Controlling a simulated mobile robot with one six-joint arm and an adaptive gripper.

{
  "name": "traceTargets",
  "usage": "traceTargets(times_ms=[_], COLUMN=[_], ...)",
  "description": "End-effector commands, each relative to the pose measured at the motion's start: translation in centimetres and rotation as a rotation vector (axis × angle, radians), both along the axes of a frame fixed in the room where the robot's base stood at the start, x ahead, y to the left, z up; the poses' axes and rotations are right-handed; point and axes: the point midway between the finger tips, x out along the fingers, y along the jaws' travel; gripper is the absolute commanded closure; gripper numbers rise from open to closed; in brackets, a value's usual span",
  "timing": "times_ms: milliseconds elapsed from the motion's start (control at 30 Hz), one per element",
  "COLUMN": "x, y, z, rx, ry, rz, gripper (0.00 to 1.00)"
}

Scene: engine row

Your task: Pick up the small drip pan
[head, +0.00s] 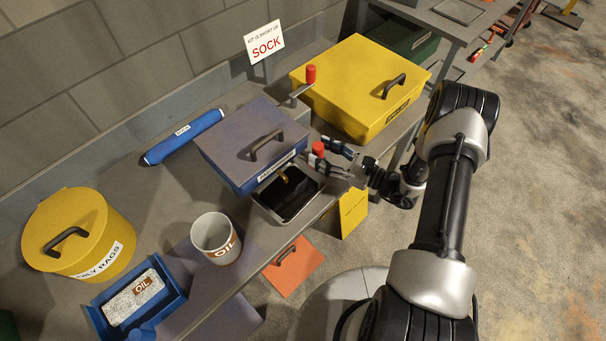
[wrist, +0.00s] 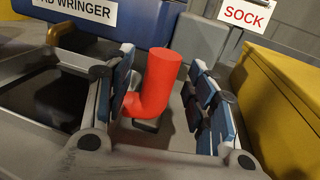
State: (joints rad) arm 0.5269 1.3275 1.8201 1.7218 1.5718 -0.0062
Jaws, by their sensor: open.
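A grey metal pan with a dark inside (head: 265,207), which looks like the drip pan, sits at the bench's front edge, before the blue-grey wringer box. A brass-coloured bent piece (head: 290,174) shows over its back part. In the wrist view the pan (wrist: 20,72) is at the left, partly hidden by my left finger. My gripper (head: 324,158) is open, just right of the pan. In the wrist view a red elbow-shaped piece (wrist: 158,85) stands between the spread fingers (wrist: 163,75); I cannot tell whether either finger touches it. Nothing is gripped.
The wringer box (head: 230,140) stands behind the pan, and a yellow lidded box (head: 350,75) behind and right. A red-topped handle (head: 310,75) rises between them. An OIL mug (head: 212,235), a yellow rag bin (head: 75,225) and a blue tray (head: 172,304) are left.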

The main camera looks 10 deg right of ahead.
Motion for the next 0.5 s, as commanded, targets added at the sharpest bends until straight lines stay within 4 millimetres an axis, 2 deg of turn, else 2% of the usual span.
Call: traceTargets(times_ms=[233, 500], x=[0.11, 0.10], y=[0.12, 0.10], z=[0.03, 0.03], rx=[0.000, 0.000], ry=[0.000, 0.000], rz=[0.000, 0.000], gripper=[0.49, 0.67])
